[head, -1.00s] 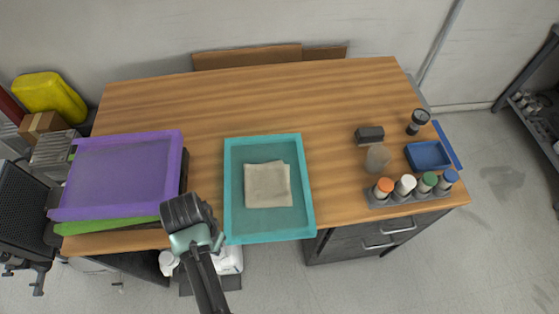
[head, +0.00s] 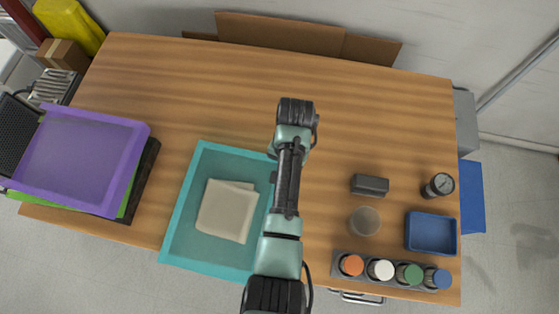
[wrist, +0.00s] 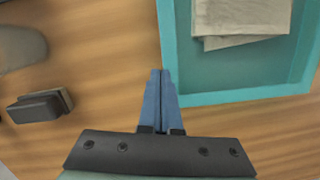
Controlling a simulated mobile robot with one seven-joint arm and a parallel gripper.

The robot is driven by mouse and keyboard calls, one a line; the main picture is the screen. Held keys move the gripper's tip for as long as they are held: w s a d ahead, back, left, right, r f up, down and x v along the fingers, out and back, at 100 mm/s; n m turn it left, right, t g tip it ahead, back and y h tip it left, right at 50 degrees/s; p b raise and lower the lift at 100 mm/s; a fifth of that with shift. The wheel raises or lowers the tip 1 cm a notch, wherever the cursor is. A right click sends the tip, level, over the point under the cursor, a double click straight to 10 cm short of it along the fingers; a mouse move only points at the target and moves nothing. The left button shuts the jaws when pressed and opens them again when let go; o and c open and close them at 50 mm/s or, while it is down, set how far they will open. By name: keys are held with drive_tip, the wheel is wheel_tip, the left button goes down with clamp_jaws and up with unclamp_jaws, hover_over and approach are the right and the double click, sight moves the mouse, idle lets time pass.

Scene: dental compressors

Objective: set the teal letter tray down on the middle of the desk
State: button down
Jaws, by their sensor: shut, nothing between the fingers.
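The teal letter tray (head: 181,215) lies flat on the wooden desk (head: 370,110), front and left of the desk's middle. Its front rim is at the desk's front edge and seems to stick out slightly past it. Folded beige cloth or paper (head: 226,210) lies inside it. In the wrist view the tray rim (wrist: 240,95) and the beige stack (wrist: 240,22) show at upper right. My gripper (wrist: 161,72) is shut and empty, beside the tray and apart from its rim. In the head view my arm covers the tray's right side and my fingertips are hidden.
A purple tray (head: 135,165) sits stacked at the desk's left end. At right are a dark block (head: 370,185), a clear cup (head: 365,221), a rack of capped bottles (head: 342,262), a blue tray (head: 432,251) and a gauge (head: 439,185). The desk's back half is clear.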

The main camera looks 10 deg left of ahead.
drive_tip(key=s+a+p, duration=0.1)
drive_tip(key=s+p, duration=0.1)
drive_tip(key=s, duration=0.2)
drive_tip(key=s+a+p, duration=0.1)
drive_tip(key=s+p, duration=0.1)
drive_tip(key=s, duration=0.1)
drive_tip(key=s+a+p, duration=0.1)
drive_tip(key=s+p, duration=0.1)
drive_tip(key=s, duration=0.2)
drive_tip(key=shift+s+a+r, duration=0.2)
drive_tip(key=shift+s+r, duration=0.05)
drive_tip(key=shift+s, duration=0.05)
drive_tip(key=shift+w+f, duration=0.25)
drive_tip(key=shift+f, duration=0.7)
drive_tip(key=shift+s+d, duration=0.1)
drive_tip(key=shift+s, duration=0.05)
drive_tip(key=shift+f, duration=0.15)
